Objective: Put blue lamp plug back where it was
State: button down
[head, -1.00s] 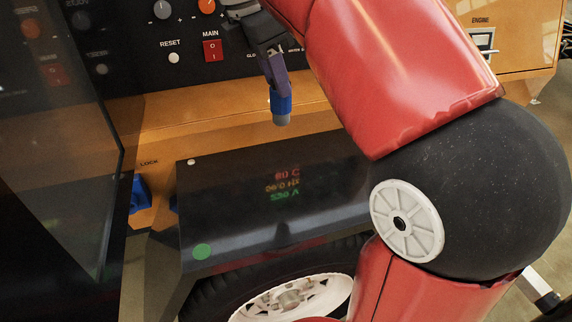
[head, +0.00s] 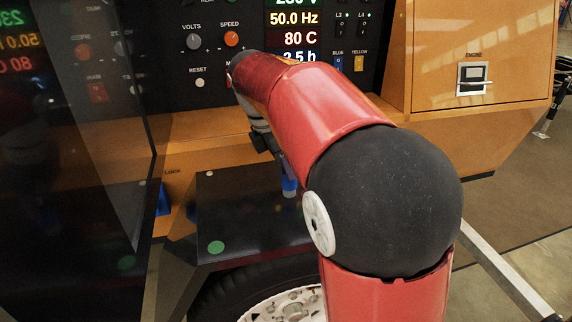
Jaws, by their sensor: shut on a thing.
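The blue lamp plug (head: 289,187) has a blue body and a grey lower end. It hangs in front of or over the black fender surface (head: 240,208), and I cannot tell whether it touches it. My gripper (head: 286,176) is shut on the plug from above. My red arm hides much of the gripper and part of the plug's surroundings. The plug's socket cannot be made out.
The black control panel (head: 208,60) with knobs, a readout (head: 292,38) and switches labelled BLUE and YELLOW stands behind. A dark door (head: 70,170) stands open at left, near a blue latch (head: 163,198). A wheel (head: 285,303) is below; an orange cabinet (head: 480,60) is at right.

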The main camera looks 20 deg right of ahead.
jog(key=c, duration=1)
grip_release()
jog(key=shift+c, duration=0.2)
jog(key=shift+r, duration=0.1)
jog(key=v, duration=1.2)
jog(key=s+d+f+m+t+y, duration=0.1)
jog(key=s+d+f+m+t, duration=0.1)
jog(key=s+f+m, duration=0.7)
jog(key=s+d+f+m+t+y, duration=0.2)
jog(key=s+f+m+t, duration=0.1)
jog(key=s+f+m, duration=0.6)
jog(key=s+m, duration=0.1)
jog(key=s, duration=0.2)
jog(key=shift+s, duration=0.3)
